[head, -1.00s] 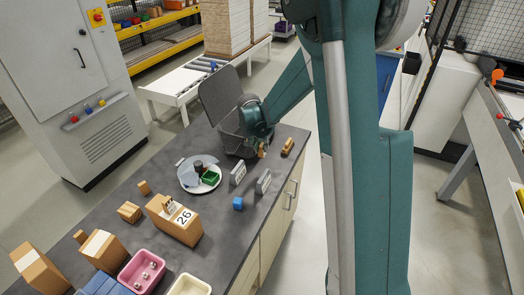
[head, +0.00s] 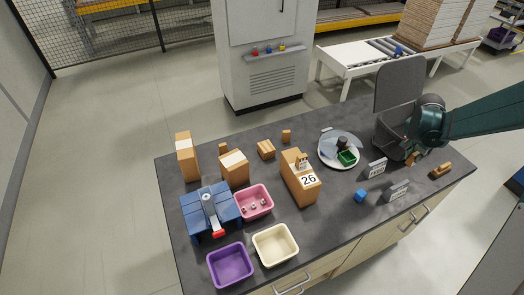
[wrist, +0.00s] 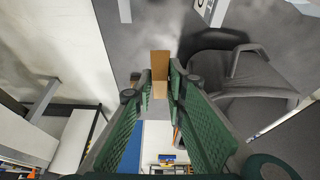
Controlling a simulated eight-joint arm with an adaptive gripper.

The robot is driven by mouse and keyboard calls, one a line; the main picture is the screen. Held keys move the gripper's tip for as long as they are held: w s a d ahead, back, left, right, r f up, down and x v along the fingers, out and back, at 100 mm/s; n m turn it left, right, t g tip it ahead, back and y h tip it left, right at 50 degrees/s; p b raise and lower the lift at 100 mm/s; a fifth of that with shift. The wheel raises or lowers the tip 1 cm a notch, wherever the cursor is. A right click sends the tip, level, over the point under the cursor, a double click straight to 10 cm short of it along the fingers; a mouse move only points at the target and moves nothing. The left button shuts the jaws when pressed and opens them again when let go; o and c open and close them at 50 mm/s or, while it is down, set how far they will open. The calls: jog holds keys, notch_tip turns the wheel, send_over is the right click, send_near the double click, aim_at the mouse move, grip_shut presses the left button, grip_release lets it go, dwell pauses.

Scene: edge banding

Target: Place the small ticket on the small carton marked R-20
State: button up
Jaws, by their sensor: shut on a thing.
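My gripper (wrist: 160,92) has its two green fingers shut on a small flat brown piece (wrist: 160,65), seen between the fingertips in the wrist view. I cannot tell whether this is the ticket; no marking shows on it. Several brown cartons stand on the bench: a tall one (head: 187,160), one with a white top label (head: 234,170), and small ones (head: 266,150). One carton (head: 300,190) shows "26". I cannot read R-20 anywhere.
Pink (head: 265,208), purple (head: 228,281) and cream (head: 262,252) trays are at the front left.

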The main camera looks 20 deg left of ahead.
jog(key=s+a+r+n+y+p, duration=0.1)
jog(key=s+a+r+n+p, duration=0.15)
jog(key=a, duration=1.05)
jog(key=s+a+r+n+t+y+p, duration=0.1)
jog(key=a+r+n, duration=0.15)
jog(key=a, duration=0.95)
jog(key=s+a+r+n+y+p, duration=0.15)
jog(key=a+n, duration=0.25)
jog(key=a, duration=0.9)
jog(key=s+a+r+n+y+p, duration=0.1)
jog(key=s+a+r+n, duration=0.1)
jog(key=s+a, duration=0.4)
jog(key=s+a+r+n+p, duration=0.1)
jog(key=s+a, duration=0.6)
jog(key=a, duration=0.7)
jog(key=s+a+r+n+y+p, duration=0.1)
jog(key=s+a+r+n, duration=0.2)
jog(key=a, duration=0.7)
jog(key=s+n, duration=0.2)
jog(key=s, duration=0.2)
jog(key=shift+s+r+g+y+p, duration=0.25)
jog(key=shift+r+g+y+p, duration=0.1)
jog(key=shift+r+g+p, duration=0.05)
jog(key=shift+f, duration=0.15)
send_over(233, 159)
jog(key=shift+f, duration=2.8)
jog(key=shift+f, duration=2.1)
